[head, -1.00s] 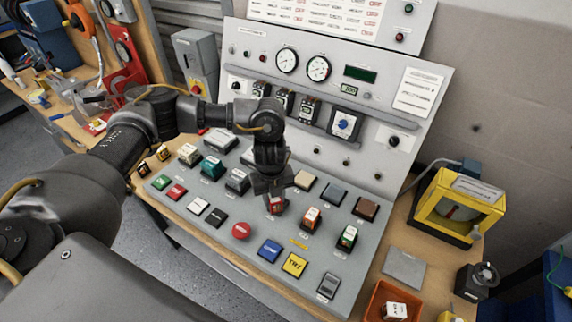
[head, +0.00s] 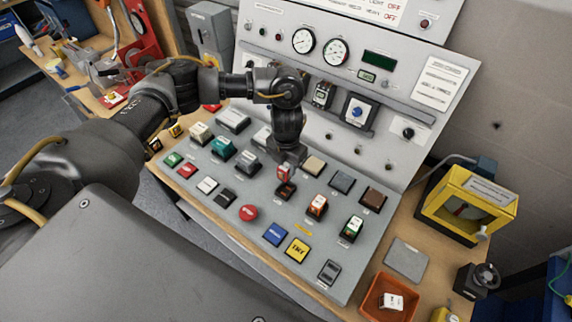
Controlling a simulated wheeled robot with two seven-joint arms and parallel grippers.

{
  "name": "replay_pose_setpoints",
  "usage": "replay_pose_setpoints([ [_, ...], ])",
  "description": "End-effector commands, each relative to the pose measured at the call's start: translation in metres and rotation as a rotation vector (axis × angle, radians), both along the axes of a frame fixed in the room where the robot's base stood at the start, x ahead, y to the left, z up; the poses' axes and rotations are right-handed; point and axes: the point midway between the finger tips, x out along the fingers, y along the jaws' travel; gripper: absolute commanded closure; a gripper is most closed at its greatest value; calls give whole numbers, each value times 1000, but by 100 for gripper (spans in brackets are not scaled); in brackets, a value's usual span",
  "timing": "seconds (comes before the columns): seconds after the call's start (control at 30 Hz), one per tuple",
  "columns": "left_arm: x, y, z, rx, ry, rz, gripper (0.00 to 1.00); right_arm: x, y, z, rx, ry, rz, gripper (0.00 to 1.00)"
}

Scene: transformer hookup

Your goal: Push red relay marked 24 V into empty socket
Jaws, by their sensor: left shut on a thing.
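My left gripper (head: 285,160) is shut on a small red relay (head: 283,172), which hangs below the fingers over the sloping grey panel (head: 330,235). Any marking on the relay is too small to read. An orange-and-white relay (head: 317,206) and a green-and-white one (head: 351,229) stand in sockets to the right. My right gripper is not in view.
The upright panel with gauges (head: 335,51) and a blue knob (head: 357,111) rises behind. Left are several relays, such as a teal one (head: 222,148). In front are a red button (head: 249,213) and a yellow block (head: 297,250). An orange bin (head: 388,300) stands right.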

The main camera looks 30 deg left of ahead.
Motion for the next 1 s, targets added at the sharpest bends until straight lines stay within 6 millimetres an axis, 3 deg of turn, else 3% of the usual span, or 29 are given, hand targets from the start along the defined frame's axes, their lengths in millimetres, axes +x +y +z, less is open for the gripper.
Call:
replay_pose_setpoints([
  [0.27,0,1,-14,0,0,3,90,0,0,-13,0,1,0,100],
  [0.7,1,1,-55,0,0,4,90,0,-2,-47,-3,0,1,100],
  [1.0,1,1,-60,0,-1,4,90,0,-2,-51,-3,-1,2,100],
])
